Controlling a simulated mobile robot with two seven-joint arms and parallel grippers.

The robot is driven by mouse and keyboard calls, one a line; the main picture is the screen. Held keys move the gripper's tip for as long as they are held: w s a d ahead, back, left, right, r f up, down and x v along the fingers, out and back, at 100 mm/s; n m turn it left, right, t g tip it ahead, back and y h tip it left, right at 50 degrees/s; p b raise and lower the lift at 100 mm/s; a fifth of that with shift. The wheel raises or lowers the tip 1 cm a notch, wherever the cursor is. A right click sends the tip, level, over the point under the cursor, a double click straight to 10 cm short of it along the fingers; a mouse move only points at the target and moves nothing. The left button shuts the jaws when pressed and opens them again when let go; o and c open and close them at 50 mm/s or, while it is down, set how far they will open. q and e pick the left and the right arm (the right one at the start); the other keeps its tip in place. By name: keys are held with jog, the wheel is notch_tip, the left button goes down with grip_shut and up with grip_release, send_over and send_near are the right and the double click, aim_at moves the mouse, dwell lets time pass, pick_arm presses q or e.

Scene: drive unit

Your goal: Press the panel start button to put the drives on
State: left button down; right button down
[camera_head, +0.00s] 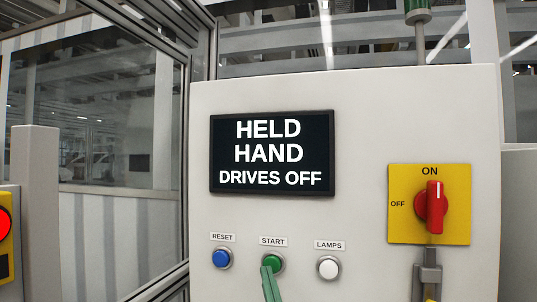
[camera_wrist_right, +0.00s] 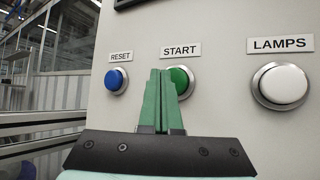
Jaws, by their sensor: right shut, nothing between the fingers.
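The green start button (camera_head: 271,263) sits in a metal ring on the light panel, under the label START. It also shows in the right wrist view (camera_wrist_right: 180,80), partly hidden behind my fingers. My right gripper (camera_head: 267,270) has green fingers, shut and empty, with the tips in front of the lower left of the button. In the right wrist view the fingertips (camera_wrist_right: 161,72) overlap the button's left side. I cannot tell whether they touch it. The panel screen (camera_head: 271,153) reads HELD, HAND, DRIVES OFF. My left gripper is not in view.
A blue reset button (camera_head: 221,258) is left of start and a white lamps button (camera_head: 328,267) is right. A red rotary switch (camera_head: 431,207) on a yellow plate points to ON. A glazed, framed fence (camera_head: 120,110) stands at left. A red button (camera_head: 4,223) shows at the left edge.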

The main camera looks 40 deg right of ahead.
jog(key=shift+d, duration=0.1)
dwell(0.4)
jog(key=shift+w+d, duration=0.25)
jog(key=shift+w, duration=0.05)
jog(key=shift+w+d+b, duration=0.25)
jog(key=shift+d+b, duration=0.1)
jog(key=shift+b, duration=0.1)
dwell(0.6)
jog(key=shift+a, duration=0.1)
jog(key=shift+s+a+p, duration=0.4)
jog(key=shift+s+a, duration=0.15)
jog(key=shift+a, duration=0.05)
jog(key=s+a+p, duration=0.1)
jog(key=s+a, duration=0.1)
jog(key=s+a+p, duration=0.1)
jog(key=s+a, duration=0.1)
jog(key=shift+a, duration=0.25)
dwell(0.4)
